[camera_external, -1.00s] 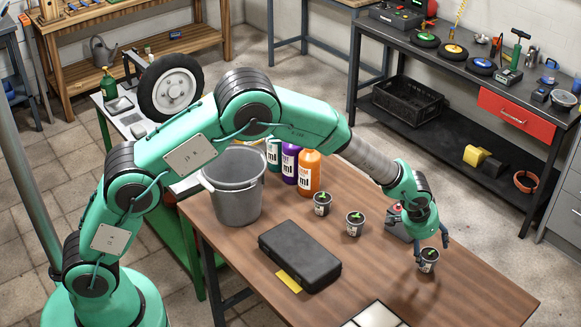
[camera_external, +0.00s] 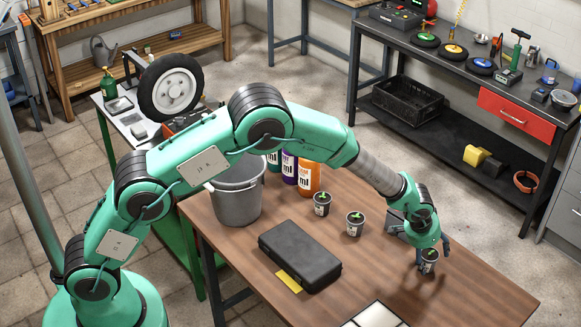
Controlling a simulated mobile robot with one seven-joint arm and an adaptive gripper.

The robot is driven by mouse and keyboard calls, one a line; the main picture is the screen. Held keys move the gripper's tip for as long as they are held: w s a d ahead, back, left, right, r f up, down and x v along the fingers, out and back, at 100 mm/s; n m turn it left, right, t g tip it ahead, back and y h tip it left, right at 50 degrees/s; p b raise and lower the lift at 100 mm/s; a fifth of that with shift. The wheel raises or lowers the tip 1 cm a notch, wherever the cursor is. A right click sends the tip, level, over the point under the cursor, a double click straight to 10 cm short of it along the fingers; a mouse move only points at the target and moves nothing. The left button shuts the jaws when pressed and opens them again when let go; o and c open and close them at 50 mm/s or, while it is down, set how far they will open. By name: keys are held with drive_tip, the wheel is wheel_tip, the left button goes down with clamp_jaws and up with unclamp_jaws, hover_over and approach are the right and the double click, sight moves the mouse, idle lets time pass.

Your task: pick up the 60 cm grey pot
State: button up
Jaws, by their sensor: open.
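My gripper (camera_external: 432,258) points down at the right pot. It is open, with a finger on either side of that pot's upper part. I cannot tell whether the fingers touch it. The gripper hides part of the seedling.
A large grey bucket (camera_external: 236,203) and several bottles, one orange (camera_external: 309,178), stand at the back left of the table. A black case (camera_external: 300,255) lies in front, near a white tile-like panel (camera_external: 375,315). A grey object (camera_external: 396,223) is partly hidden behind my gripper.

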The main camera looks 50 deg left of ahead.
sight(433, 252)
drive_tip(key=shift+w+f, duration=0.15)
drive_tip(key=shift+f, duration=0.15)
idle(0.4)
drive_tip(key=c, duration=1.3)
drive_tip(key=shift+r, duration=0.1)
drive_tip(key=shift+r, duration=0.75)
wheel_tip(433, 252, up, 2)
drive_tip(key=shift+r+p, duration=0.1)
drive_tip(key=shift+p, duration=0.45)
drive_tip(key=s+a, duration=0.2)
drive_tip(key=s, duration=0.3)
drive_tip(key=s+a+p, duration=0.1)
drive_tip(key=s+a, duration=0.1)
drive_tip(key=s, duration=0.3)
drive_tip(key=s+a+r, duration=0.1)
drive_tip(key=s, duration=0.4)
drive_tip(key=shift+a+r, duration=0.1)
drive_tip(key=shift+a, duration=0.3)
